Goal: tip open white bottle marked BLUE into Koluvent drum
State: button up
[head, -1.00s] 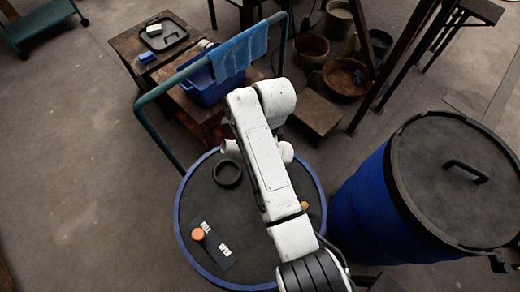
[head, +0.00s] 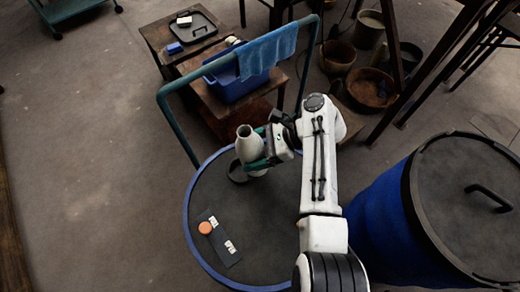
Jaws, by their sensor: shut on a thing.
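My gripper (head: 262,150), with green fingers, is shut around a white bottle (head: 247,142). The bottle's uncapped mouth points up towards the camera, and it looks roughly upright. No marking on it can be read. The bottle is over the far left part of a round, blue-rimmed dark top (head: 222,255), beside and partly covering a dark ring (head: 236,175) there. Whether the bottle's base touches the top cannot be told. A large blue drum (head: 376,215) with a dark handled lid stands at the right. I can read no drum name on either.
An orange cap (head: 205,228) and a dark strip with white labels (head: 226,242) lie on the round top. A teal rail (head: 178,86) with a blue towel (head: 268,54) and a blue bin (head: 240,85) stand behind. Buckets (head: 338,60) are farther back.

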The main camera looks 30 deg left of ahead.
jog(key=shift+s+a+f+g+y+b, duration=0.35)
jog(key=shift+a+f+y+b, duration=0.15)
jog(key=shift+y+b, duration=0.1)
jog(key=shift+r+p, duration=1.2)
jog(key=shift+p, duration=0.05)
